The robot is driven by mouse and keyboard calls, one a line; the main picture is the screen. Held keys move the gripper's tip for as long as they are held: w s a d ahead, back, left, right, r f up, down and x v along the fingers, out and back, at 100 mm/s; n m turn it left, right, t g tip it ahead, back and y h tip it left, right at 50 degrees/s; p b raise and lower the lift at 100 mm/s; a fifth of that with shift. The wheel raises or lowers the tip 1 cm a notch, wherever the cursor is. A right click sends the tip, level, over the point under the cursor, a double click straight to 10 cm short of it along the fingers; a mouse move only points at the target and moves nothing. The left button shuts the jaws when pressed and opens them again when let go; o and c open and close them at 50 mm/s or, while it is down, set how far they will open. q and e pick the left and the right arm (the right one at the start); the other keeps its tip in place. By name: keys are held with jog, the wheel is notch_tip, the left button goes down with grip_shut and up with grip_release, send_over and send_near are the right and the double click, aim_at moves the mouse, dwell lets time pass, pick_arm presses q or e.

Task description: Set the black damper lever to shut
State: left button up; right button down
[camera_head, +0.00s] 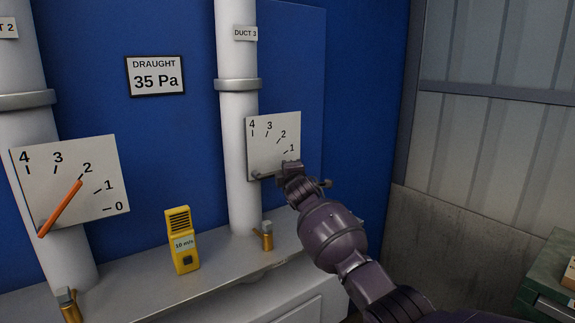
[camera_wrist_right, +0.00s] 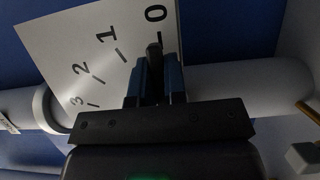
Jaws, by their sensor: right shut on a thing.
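The black damper lever (camera_wrist_right: 153,52) belongs to the white dial plate (camera_head: 262,144) on duct 3, marked 4 to 1 in the head view. There, my right gripper (camera_head: 291,170) covers the plate's lower right corner and most of the lever. In the right wrist view, my right gripper (camera_wrist_right: 154,80) is shut on the lever between its blue fingers. The lever's tip points close to the 0 mark of the plate (camera_wrist_right: 80,35); I cannot tell whether it is exactly in line. My left gripper is not in view.
On the left, another dial (camera_head: 112,150) has an orange lever (camera_head: 60,208) pointing at 2. A yellow meter (camera_head: 182,242) reading 10 m/s stands on the grey ledge (camera_head: 140,262). A sign (camera_head: 156,76) reads 35 Pa. A green cabinet (camera_head: 548,285) is at the right.

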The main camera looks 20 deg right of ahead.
jog(key=shift+f, duration=0.25)
dwell(0.3)
jog(key=c, duration=1.2)
grip_release()
jog(key=shift+o, duration=0.2)
jog(key=s, duration=1)
jog(key=shift+s+a, duration=0.3)
jog(key=shift+s, duration=0.1)
jog(key=shift+r, duration=0.1)
